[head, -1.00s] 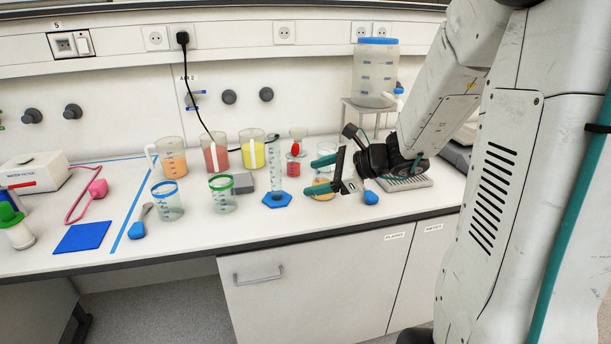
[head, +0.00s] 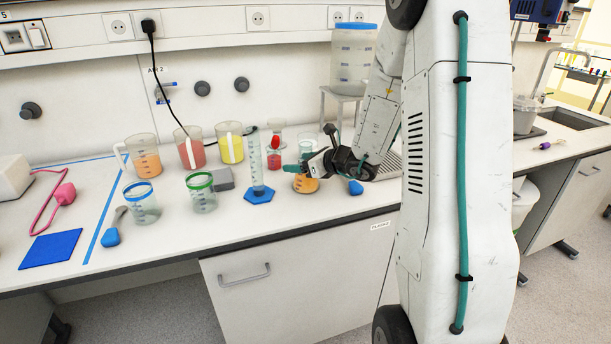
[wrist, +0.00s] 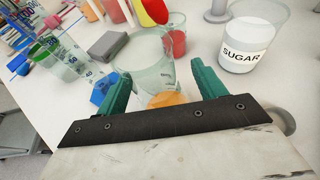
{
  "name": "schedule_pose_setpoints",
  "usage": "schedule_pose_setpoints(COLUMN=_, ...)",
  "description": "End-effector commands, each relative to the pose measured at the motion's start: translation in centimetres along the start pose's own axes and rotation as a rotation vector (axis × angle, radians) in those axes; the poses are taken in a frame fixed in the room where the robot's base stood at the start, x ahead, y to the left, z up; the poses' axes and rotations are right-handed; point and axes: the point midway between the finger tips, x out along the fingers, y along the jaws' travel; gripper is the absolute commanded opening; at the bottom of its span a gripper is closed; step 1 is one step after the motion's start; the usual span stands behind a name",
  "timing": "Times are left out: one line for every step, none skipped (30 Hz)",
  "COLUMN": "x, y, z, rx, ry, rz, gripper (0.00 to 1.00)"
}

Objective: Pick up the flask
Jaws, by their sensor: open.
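A clear glass vessel with orange liquid at its bottom, which I take for the flask (head: 306,184), stands upright on the bench. My gripper (head: 296,170) is at it, partly covering it in the head view. In the wrist view the flask (wrist: 145,50) shows between and just beyond the teal fingers of my open gripper (wrist: 161,84). One finger is on each side. The palm bar hides its lower part, and I cannot tell whether either finger touches the glass.
A measuring cylinder (head: 256,165) on a blue hexagonal base stands close left. A red container (head: 274,158) is behind. The sugar beaker (wrist: 246,40) is at right in the wrist view. A blue-tipped scoop (head: 355,187) lies right. Several jugs and beakers stand left.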

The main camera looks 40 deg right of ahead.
Motion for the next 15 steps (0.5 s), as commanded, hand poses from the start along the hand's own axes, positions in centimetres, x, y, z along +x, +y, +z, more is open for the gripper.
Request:
schedule_pose_setpoints(x=0.16, y=0.02, z=0.01, rx=0.0, ry=0.0, rz=0.0, gripper=0.7)
schedule_pose_setpoints(x=0.17, y=0.01, z=0.01, rx=0.0, ry=0.0, rz=0.0, gripper=0.7)
schedule_pose_setpoints(x=0.16, y=0.0, z=0.02, rx=0.0, ry=0.0, rz=0.0, gripper=0.7)
schedule_pose_setpoints(x=0.14, y=0.0, z=0.02, rx=0.0, ry=0.0, rz=0.0, gripper=0.7)
schedule_pose_setpoints(x=0.13, y=-0.01, z=0.02, rx=-0.001, ry=0.0, rz=0.0, gripper=0.7)
schedule_pose_setpoints(x=0.13, y=0.0, z=0.02, rx=-0.001, ry=0.0, rz=0.0, gripper=0.7)
schedule_pose_setpoints(x=0.12, y=-0.01, z=0.02, rx=-0.001, ry=0.0, rz=0.0, gripper=0.64)
schedule_pose_setpoints(x=0.12, y=-0.01, z=0.02, rx=-0.001, ry=0.0, rz=0.0, gripper=0.56)
schedule_pose_setpoints(x=0.11, y=-0.01, z=0.02, rx=-0.001, ry=0.0, rz=0.0, gripper=0.45)
schedule_pose_setpoints(x=0.11, y=-0.01, z=0.02, rx=-0.001, ry=0.0, rz=0.0, gripper=0.36)
schedule_pose_setpoints(x=0.11, y=-0.01, z=0.02, rx=-0.001, ry=0.0, rz=0.0, gripper=0.28)
schedule_pose_setpoints(x=0.1, y=0.0, z=0.02, rx=-0.001, ry=0.0, rz=0.0, gripper=0.17)
schedule_pose_setpoints(x=0.1, y=-0.01, z=0.02, rx=-0.001, ry=0.0, rz=0.0, gripper=0.14)
schedule_pose_setpoints(x=0.1, y=-0.02, z=0.06, rx=-0.001, ry=-0.001, rz=0.0, gripper=0.14)
schedule_pose_setpoints(x=0.1, y=-0.02, z=0.06, rx=-0.001, ry=-0.001, rz=0.0, gripper=0.14)
